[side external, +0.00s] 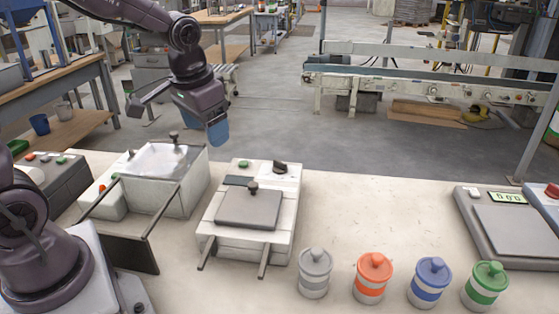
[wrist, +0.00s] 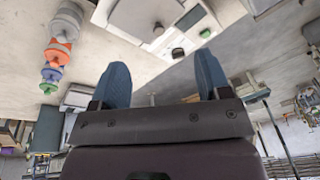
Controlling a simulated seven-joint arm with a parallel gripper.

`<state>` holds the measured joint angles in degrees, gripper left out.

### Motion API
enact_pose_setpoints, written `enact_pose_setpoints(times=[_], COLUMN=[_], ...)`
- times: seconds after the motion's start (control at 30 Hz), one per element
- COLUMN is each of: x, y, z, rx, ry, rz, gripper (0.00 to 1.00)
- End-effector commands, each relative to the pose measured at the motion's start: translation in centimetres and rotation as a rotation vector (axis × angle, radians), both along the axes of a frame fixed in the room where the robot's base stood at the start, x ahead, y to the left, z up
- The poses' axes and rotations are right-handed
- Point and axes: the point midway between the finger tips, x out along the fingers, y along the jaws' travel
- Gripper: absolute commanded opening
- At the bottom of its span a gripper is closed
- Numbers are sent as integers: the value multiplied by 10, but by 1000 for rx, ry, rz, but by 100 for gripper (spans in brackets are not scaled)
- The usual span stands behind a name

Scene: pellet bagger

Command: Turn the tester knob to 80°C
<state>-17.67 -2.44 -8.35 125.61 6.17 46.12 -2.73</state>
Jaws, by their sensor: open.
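The tester (side external: 248,212) is a pale box on the bench with a grey lid, a small dark display and a green button. Its black knob (side external: 280,167) sits at the back right of its top panel; the dial marks are too small to read. In the wrist view the knob (wrist: 178,52) shows between and beyond my fingertips. My gripper (side external: 217,132) is raised up and left of the knob, apart from it, with blue fingers. The wrist view shows the fingers (wrist: 162,64) spread wide with nothing between them.
A pale box with a clear top (side external: 160,165) stands left of the tester. Grey (side external: 314,273), orange (side external: 371,279), blue (side external: 430,283) and green (side external: 486,287) lidded jars line the front. A scale (side external: 515,235) sits at right. The bench between tester and scale is clear.

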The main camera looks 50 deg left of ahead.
Motion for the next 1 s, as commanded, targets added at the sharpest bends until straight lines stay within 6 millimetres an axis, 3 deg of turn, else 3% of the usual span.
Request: enact_pose_setpoints(times=[0.1, 0.3, 0.4, 0.5, 0.57, 0.67, 1.0], x=[42, 107, 136, 165, 173, 176, 198], y=[22, 52, 60, 63, 66, 66, 72], z=[-33, -82, -95, -85, -79, -86, -145], rx=[-13, -46, -58, -49, -39, -44, -46], ry=[24, -25, -80, -174, -215, -221, -216], rz=[29, 68, 80, 82, 90, 103, 102], gripper=[70, 70, 70, 70, 70, 70, 70])
